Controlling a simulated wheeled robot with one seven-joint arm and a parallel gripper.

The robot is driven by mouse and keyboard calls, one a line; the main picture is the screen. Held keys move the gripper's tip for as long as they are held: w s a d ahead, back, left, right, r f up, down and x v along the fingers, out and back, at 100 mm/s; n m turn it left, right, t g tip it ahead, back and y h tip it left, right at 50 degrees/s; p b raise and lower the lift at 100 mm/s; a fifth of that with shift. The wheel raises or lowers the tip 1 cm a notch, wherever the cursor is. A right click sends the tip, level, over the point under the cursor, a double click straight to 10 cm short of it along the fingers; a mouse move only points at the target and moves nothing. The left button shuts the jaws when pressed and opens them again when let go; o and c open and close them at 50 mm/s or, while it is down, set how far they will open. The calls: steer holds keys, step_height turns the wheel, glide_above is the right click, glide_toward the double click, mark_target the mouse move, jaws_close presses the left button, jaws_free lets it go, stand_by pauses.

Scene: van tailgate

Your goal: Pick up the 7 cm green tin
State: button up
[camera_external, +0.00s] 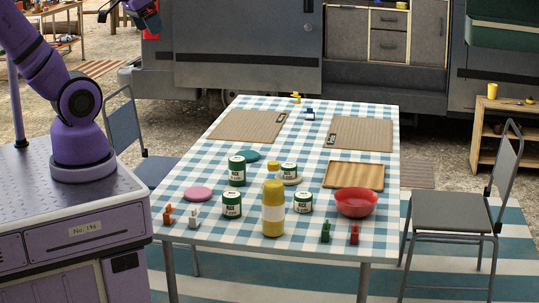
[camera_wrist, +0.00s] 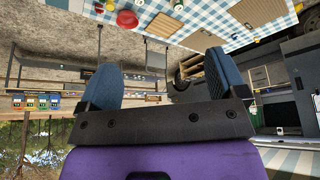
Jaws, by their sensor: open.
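Several green tins with white labels stand on the checked table (camera_external: 225,131). The tallest-looking green tin (camera_external: 237,171) is at the back left of the group. A smaller green tin (camera_external: 288,170) stands on a pale round disc at the back right. Two more are nearer: a left green tin (camera_external: 232,205) and a right green tin (camera_external: 303,203). I cannot tell which one is 7 cm. My gripper (camera_wrist: 162,68) is open and empty in the wrist view, away from the table. In the external view only a part of it shows at the top left edge.
A yellow bottle (camera_external: 273,212) stands between the front tins. A red bowl (camera_external: 356,203), wooden board (camera_external: 354,176), pink disc (camera_external: 198,194) and teal disc (camera_external: 248,156) lie around them. Chairs flank the table.

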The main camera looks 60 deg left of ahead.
steer(key=w+d+f+g, duration=0.1)
steer(key=w+d+f, duration=0.1)
steer(key=w+f, duration=0.8)
steer(key=n+g, duration=0.1)
steer(key=g, duration=0.3)
glide_above(232, 194)
step_height(232, 194, down, 34)
steer(key=shift+s+a+r, duration=0.1)
steer(key=shift+f, duration=5.55)
steer(key=c, duration=1.1)
